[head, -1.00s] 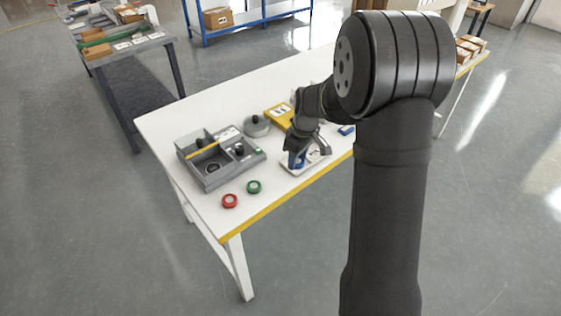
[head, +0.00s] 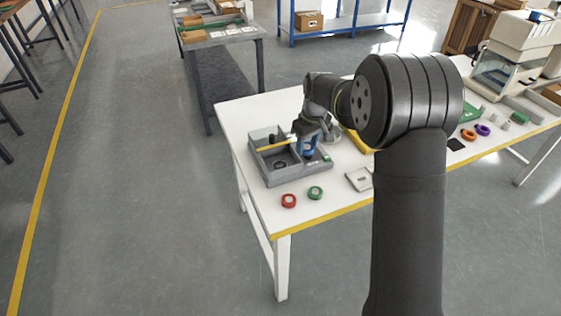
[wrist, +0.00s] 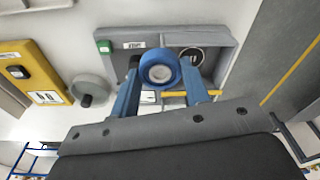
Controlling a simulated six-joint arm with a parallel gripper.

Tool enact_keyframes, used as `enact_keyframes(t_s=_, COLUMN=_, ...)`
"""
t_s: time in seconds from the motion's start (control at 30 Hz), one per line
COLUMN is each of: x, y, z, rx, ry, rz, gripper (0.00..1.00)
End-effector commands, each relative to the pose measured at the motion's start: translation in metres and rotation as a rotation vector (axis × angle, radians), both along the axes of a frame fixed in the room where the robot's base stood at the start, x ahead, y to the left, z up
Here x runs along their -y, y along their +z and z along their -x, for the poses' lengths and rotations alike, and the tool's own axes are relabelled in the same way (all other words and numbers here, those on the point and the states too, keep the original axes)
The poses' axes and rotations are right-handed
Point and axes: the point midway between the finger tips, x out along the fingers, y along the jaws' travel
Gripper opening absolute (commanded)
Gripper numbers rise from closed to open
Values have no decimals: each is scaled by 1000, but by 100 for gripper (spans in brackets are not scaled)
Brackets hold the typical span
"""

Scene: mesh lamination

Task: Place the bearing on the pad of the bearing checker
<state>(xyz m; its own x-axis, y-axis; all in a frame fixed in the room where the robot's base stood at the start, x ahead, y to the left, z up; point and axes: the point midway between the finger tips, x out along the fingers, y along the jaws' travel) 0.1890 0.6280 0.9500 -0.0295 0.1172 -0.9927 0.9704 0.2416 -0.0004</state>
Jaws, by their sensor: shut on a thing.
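My gripper (wrist: 160,80) is shut on a blue ring-shaped part with a pale centre, the bearing (wrist: 160,68). In the head view my gripper (head: 308,146) hangs over the right part of a grey compartmented unit (head: 262,170), with blue showing between its fingers. The unit also shows in the wrist view (wrist: 230,38), with a green block (wrist: 104,46), a label and a dark ring (wrist: 191,57) in a compartment. It may be the bearing checker; I cannot single out its pad. The bearing covers part of the unit, and I cannot tell whether they touch.
A yellow bar (wrist: 190,93) lies across the unit. A round grey dish (wrist: 88,90) and a yellow device (wrist: 38,72) are beside it. Red (head: 289,200) and green (head: 315,193) rings and a pale plate (head: 360,179) lie towards the table's front edge.

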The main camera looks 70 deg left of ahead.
Motion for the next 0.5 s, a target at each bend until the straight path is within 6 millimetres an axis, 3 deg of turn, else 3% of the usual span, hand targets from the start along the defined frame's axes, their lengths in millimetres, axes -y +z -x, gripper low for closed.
enact_keyframes(t_s=0.3, x=-46, y=-43, z=53, rx=0, ry=3, rz=0, gripper=18)
enact_keyframes(t_s=0.5, x=-58, y=-53, z=66, rx=0, ry=0, rz=-1, gripper=18)
